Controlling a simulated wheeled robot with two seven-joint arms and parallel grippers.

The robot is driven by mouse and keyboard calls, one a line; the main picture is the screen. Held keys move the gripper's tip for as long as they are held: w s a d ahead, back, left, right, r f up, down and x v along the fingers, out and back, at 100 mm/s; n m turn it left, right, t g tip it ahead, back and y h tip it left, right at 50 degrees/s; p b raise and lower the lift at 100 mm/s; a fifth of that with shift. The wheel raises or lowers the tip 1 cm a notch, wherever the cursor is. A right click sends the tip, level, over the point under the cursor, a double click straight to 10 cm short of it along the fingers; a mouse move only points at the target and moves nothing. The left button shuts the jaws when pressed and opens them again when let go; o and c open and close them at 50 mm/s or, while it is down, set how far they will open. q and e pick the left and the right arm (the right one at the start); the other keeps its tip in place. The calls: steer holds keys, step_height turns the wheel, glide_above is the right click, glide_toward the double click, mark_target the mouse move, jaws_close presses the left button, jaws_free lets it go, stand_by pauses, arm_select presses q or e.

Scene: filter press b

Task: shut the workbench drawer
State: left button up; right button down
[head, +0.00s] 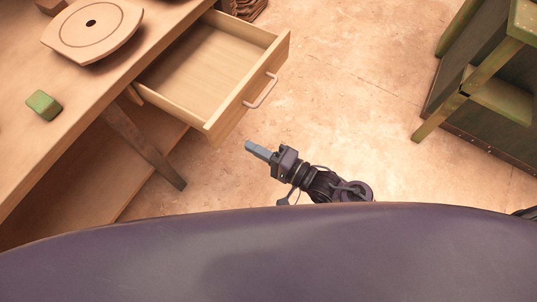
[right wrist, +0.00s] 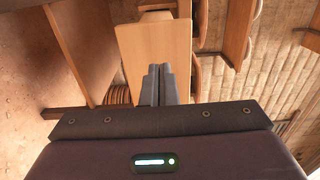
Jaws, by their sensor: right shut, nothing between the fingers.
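The workbench drawer (head: 205,72) stands pulled out from the wooden workbench (head: 150,45) in the head view, and it is empty. Its front panel (head: 240,92) faces lower right and carries a pale bar handle (head: 262,92). My right gripper (head: 250,147) is shut and empty, below the near corner of the drawer front in the picture, with a gap of floor showing between. In the right wrist view its closed fingers (right wrist: 158,82) point at a light wooden panel (right wrist: 155,48), likely part of the drawer; contact cannot be told there. My left gripper is not in view.
A round wooden piece on a board (head: 92,24) and a green block (head: 43,105) lie on the bench top. A bench leg (head: 145,148) stands below the drawer. Green furniture (head: 485,80) stands at the right. The floor between is clear.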

mark_target(221, 130)
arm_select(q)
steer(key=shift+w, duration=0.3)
arm_select(e)
steer(key=x, duration=0.7)
steer(key=shift+w+a, duration=0.2)
steer(key=shift+a, duration=0.05)
steer(key=shift+w, duration=0.1)
